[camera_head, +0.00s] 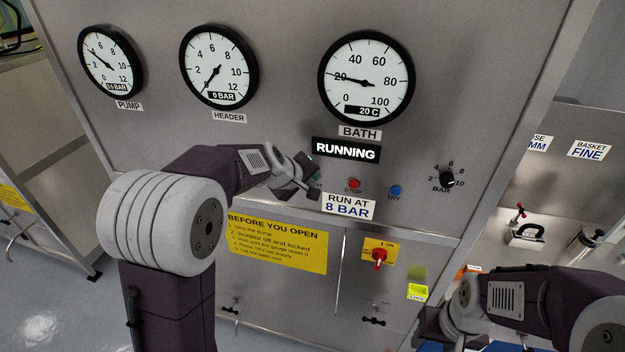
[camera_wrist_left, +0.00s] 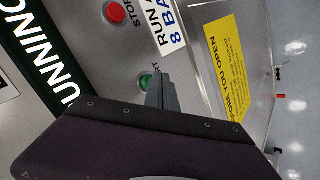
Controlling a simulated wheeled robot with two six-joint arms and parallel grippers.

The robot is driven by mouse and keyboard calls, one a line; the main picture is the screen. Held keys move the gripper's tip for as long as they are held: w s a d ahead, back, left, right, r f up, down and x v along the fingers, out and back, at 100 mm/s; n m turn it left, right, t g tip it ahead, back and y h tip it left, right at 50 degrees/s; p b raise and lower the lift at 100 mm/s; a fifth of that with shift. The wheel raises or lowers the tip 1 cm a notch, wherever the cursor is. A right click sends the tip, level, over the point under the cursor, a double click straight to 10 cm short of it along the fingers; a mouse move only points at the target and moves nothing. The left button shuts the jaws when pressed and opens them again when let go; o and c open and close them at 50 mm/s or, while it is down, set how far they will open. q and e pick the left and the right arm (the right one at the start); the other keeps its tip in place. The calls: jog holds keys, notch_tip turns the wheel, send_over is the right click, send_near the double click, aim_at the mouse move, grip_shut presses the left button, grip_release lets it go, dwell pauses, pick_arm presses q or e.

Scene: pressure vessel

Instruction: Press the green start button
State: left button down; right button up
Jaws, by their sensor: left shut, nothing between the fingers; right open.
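The green start button (camera_wrist_left: 145,82) shows in the left wrist view, partly covered by the tip of my left gripper (camera_wrist_left: 161,88). In the head view my left gripper (camera_head: 309,184) is shut and empty at the panel, left of the red stop button, and hides nearly all of the green button. The fingertips are at or very close to the button; I cannot tell whether they touch it. The display (camera_head: 346,150) above reads RUNNING. My right gripper (camera_head: 432,330) is open at the lower right, away from the button.
The red stop button (camera_head: 354,184) and blue TRY button (camera_head: 395,191) sit to the right, then the black BAR knob (camera_head: 447,179). A RUN AT 8 BAR label (camera_head: 348,206) is just below. A red and yellow switch (camera_head: 379,256) is lower on the panel.

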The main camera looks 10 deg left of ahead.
pick_arm(q)
jog(key=s+b, duration=0.2)
jog(key=s, duration=0.4)
jog(key=shift+a, duration=0.15)
dwell(0.4)
